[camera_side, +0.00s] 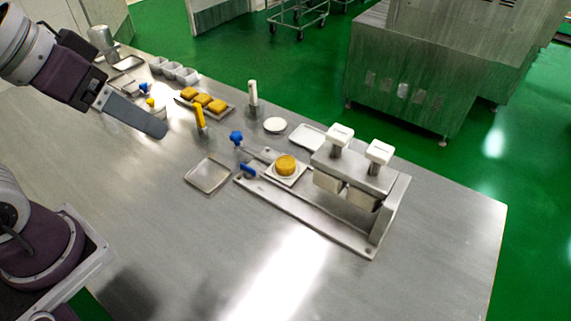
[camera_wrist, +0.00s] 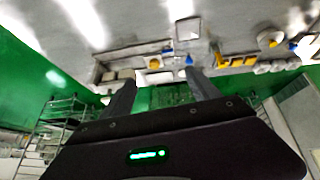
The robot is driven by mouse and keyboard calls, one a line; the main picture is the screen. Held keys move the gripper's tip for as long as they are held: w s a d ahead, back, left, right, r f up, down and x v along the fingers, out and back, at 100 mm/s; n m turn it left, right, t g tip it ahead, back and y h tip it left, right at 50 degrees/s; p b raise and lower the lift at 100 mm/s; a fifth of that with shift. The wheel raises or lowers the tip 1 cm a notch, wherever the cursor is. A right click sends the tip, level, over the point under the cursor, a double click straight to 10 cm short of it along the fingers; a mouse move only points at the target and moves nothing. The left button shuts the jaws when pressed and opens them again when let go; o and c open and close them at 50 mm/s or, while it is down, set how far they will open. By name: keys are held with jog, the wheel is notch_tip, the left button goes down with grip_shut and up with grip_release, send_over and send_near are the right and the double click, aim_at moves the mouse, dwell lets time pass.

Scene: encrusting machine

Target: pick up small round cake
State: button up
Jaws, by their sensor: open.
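The small round cake (camera_side: 286,165) is golden yellow and sits on a small white square plate (camera_side: 297,179) on the metal press device (camera_side: 330,225). In the wrist view the cake is a small yellow spot (camera_wrist: 154,63) far off. My gripper (camera_side: 158,130) is high at the left in the side view, well apart from the cake. In the wrist view both fingers of my gripper (camera_wrist: 160,76) are spread with nothing between them.
An empty metal tray (camera_side: 208,175) lies nearby. A tray of yellow cakes (camera_side: 203,100) and a yellow-handled tool (camera_side: 200,116) are behind. The front table is clear.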

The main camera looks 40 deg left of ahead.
jog(key=w+d+f+n+t, duration=0.1)
jog(key=w+d+f, duration=0.35)
jog(key=w, duration=0.35)
jog(key=w+d+f+n+t, duration=0.1)
jog(key=w+d+f+n, duration=0.1)
jog(key=w+d+f, duration=0.45)
jog(key=w+a+f+t+y, duration=0.1)
jog(key=w+a+f, duration=0.1)
jog(key=w+f, duration=0.4)
jog(key=t+y, duration=0.3)
send_near(285, 163)
jog(key=shift+w+a+f+m, duration=0.15)
jog(key=shift+w+a+f, duration=0.25)
jog(key=shift+w, duration=0.2)
jog(key=shift+w+a+f+m, duration=0.15)
jog(key=shift+w+a+f, duration=0.2)
jog(key=shift+w+a, duration=0.15)
jog(key=shift+f+t, duration=0.2)
jog(key=shift+t, duration=0.3)
jog(key=x, duration=0.4)
jog(key=d+x, duration=0.1)
jog(key=x, duration=0.2)
jog(key=shift+w, duration=0.1)
jog(key=c, duration=1.5)
jog(key=shift+o, duration=0.2)
